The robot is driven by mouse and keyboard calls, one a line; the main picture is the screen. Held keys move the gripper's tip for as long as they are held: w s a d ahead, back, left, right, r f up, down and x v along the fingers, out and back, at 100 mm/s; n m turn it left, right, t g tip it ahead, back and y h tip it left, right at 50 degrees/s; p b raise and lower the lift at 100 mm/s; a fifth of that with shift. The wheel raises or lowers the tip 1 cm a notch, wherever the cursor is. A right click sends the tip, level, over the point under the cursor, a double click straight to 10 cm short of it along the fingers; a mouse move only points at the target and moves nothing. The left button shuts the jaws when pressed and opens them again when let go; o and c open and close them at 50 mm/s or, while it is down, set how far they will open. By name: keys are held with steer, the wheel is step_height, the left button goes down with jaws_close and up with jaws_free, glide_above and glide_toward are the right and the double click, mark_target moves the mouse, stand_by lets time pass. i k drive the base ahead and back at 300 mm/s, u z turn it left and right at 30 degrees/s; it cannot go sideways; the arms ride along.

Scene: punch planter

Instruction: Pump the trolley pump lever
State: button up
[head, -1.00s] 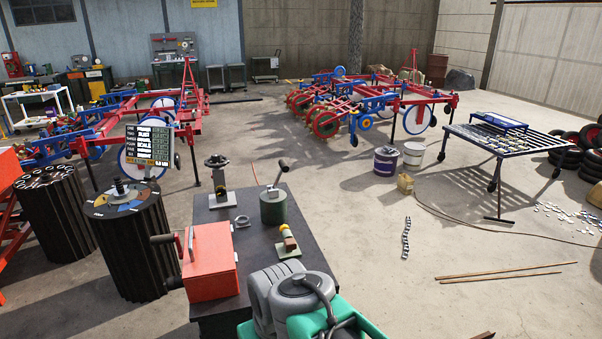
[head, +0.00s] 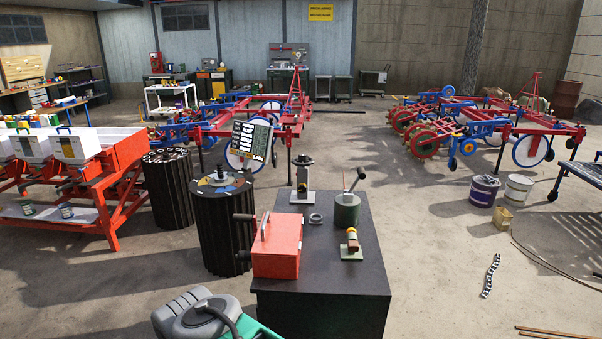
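I cannot tell for sure which thing is the trolley pump. A dark green cylinder (head: 347,212) with a tilted lever (head: 355,180) ending in a dark grip stands on a dark cabinet (head: 330,272) ahead of me. The lever leans up to the right. A red box (head: 277,248) with a top handle and a dark side crank (head: 244,218) stands on the same cabinet's left front. A grey and green part at the bottom edge looks like part of my own arm. My gripper's fingers do not show.
Two ribbed dark drums (head: 224,232) (head: 170,190) and a red bench (head: 105,195) stand left of the cabinet. Red and blue farm frames (head: 480,125) stand behind. Purple-banded and pale buckets (head: 483,192) (head: 518,189) are at right. The floor right of the cabinet is mostly open.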

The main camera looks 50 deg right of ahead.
mark_target(362, 174)
steer(key=u, duration=0.1)
steer(key=i, duration=0.8)
steer(key=z, duration=1.65)
